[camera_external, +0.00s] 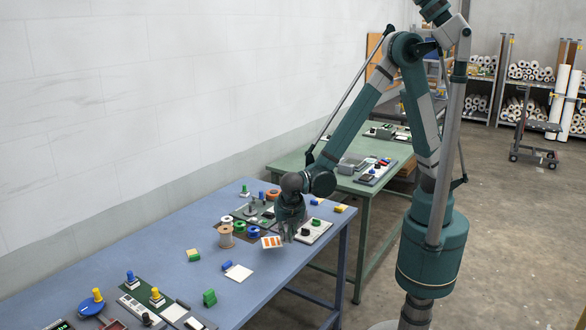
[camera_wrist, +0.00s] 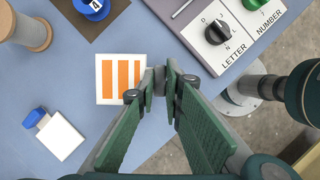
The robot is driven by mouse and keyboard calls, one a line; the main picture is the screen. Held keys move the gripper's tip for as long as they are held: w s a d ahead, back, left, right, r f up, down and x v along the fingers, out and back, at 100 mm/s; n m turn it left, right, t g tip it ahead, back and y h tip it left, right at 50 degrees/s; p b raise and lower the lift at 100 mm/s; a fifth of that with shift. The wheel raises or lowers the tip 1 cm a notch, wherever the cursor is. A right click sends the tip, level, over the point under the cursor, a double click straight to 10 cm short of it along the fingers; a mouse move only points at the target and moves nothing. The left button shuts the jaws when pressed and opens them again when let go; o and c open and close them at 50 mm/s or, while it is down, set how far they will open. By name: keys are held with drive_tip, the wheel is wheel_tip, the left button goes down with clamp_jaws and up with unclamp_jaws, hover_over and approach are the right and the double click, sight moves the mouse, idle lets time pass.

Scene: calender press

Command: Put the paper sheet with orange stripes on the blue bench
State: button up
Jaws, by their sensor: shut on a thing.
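The paper sheet with orange stripes (camera_external: 272,241) is a small white square with several orange bars, at the right part of the blue bench (camera_external: 150,262). It also shows in the wrist view (camera_wrist: 121,80), left of the fingertips. My gripper (camera_external: 290,233) is low over the bench's right edge, its fingers shut on the sheet's near-right edge. In the wrist view the green fingers (camera_wrist: 163,80) meet beside that edge. I cannot tell clearly whether the sheet touches the bench or hangs just above it.
A panel with black and green knobs (camera_external: 314,231) stands right of my gripper. Wooden spools (camera_external: 225,237) stand to the left. A white card with a blue clip (camera_external: 238,272) lies in front. A green table (camera_external: 330,165) stands behind.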

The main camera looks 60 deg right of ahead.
sight(287, 242)
drive_tip(key=shift+f, duration=0.1)
drive_tip(key=shift+f, duration=2)
drive_tip(key=shift+s+f+b, duration=0.1)
drive_tip(key=shift+f+b, duration=0.35)
drive_tip(key=shift+b, duration=0.25)
drive_tip(key=o, duration=0.5)
drive_tip(key=shift+d, duration=0.1)
drive_tip(key=shift+o, duration=1.3)
drive_tip(key=shift+r, duration=0.2)
